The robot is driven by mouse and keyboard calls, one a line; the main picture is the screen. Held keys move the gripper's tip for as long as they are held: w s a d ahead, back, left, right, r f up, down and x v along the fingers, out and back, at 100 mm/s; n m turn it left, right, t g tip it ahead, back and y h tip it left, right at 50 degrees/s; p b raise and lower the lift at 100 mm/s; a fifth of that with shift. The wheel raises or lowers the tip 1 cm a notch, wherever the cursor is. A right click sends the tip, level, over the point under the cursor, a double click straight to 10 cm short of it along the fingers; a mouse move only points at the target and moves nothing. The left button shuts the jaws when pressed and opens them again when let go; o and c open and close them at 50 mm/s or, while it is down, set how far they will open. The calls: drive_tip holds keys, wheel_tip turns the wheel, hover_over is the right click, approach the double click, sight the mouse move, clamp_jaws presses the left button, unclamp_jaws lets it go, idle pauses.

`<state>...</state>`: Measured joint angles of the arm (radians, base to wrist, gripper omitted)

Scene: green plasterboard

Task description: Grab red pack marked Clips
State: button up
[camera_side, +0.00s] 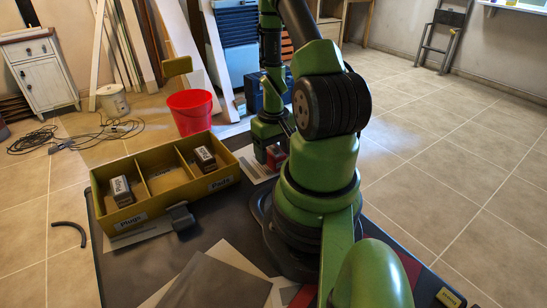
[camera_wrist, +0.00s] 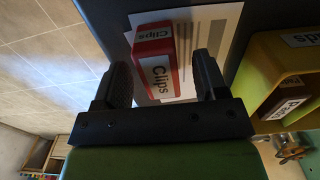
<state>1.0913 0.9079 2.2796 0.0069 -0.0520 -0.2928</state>
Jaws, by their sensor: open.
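The red pack marked Clips (camera_wrist: 155,62) has a white label and sits on a white printed sheet (camera_wrist: 219,35) in the wrist view. My gripper (camera_wrist: 165,72) is open, with one dark finger on each side of the pack. A gap shows between the right finger and the pack; the left finger is close to it, and I cannot tell whether it touches. In the side view the red pack (camera_side: 274,157) is at the far edge of the dark table, partly hidden by my gripper and arm.
A yellow bin (camera_side: 166,204) with compartments labelled Plugs and Pads stands left of my arm. It holds a pack in the left compartment (camera_side: 121,191) and one in the right (camera_side: 205,158). A grey clamp-like object (camera_side: 181,217) lies in front. A red bucket (camera_side: 190,112) stands on the floor behind.

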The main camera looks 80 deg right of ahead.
drive_tip(key=shift+f, duration=0.6)
drive_tip(key=c, duration=1)
